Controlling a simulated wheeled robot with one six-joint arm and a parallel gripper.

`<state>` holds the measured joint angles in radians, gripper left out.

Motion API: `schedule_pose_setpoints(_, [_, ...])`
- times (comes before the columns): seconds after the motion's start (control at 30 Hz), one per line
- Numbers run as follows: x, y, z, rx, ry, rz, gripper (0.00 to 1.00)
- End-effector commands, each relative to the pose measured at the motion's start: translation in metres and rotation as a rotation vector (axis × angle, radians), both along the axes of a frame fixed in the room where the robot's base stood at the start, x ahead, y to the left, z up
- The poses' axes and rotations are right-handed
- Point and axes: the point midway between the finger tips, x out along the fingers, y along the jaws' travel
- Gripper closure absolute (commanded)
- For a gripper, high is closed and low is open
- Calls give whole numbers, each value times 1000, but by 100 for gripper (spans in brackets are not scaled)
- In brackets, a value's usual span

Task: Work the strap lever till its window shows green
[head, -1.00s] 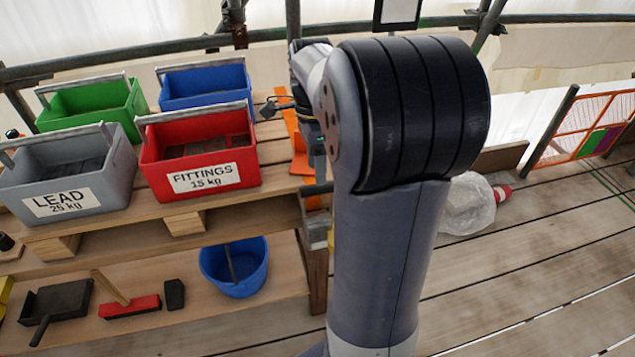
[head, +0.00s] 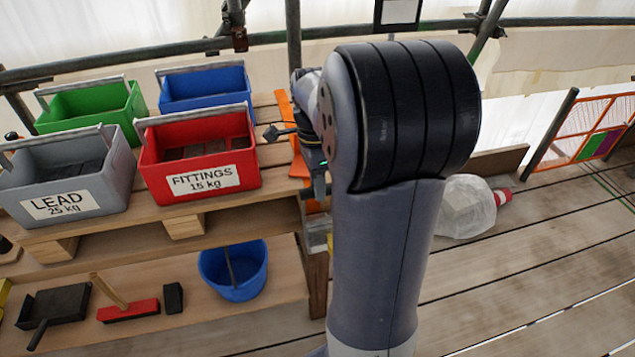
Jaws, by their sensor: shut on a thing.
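My gripper (head: 319,188) shows only in part, at the left edge of my own arm, which hides most of it. It points down beside an orange strap (head: 297,160) on the wooden pallet's right end. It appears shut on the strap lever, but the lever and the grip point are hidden. A small dark block on a stalk sticks out left of the gripper; I cannot tell whether it is part of my wrist. The lever's window is not in sight, so its colour cannot be told.
A red FITTINGS crate (head: 198,182) stands close left of the gripper, with grey (head: 62,204), green (head: 92,106) and blue (head: 205,86) crates around it. A blue bucket (head: 233,271) is below. A scaffold tube (head: 130,62) runs behind.

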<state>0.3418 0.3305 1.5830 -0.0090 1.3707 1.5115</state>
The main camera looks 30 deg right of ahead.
Motion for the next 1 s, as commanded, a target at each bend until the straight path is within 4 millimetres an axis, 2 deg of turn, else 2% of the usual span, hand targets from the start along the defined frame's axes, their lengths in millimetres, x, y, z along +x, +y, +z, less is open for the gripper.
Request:
schedule_pose_setpoints(0.03, [0, 0, 0, 0, 0, 0, 87])
schedule_pose_setpoints(0.2, [0, 0, 0, 0, 0, 0, 100])
schedule_pose_setpoints(0.57, [-1, 0, -1, -4, -12, 0, 100])
schedule_pose_setpoints(1.0, [-23, 7, -7, -63, -219, 0, 100])
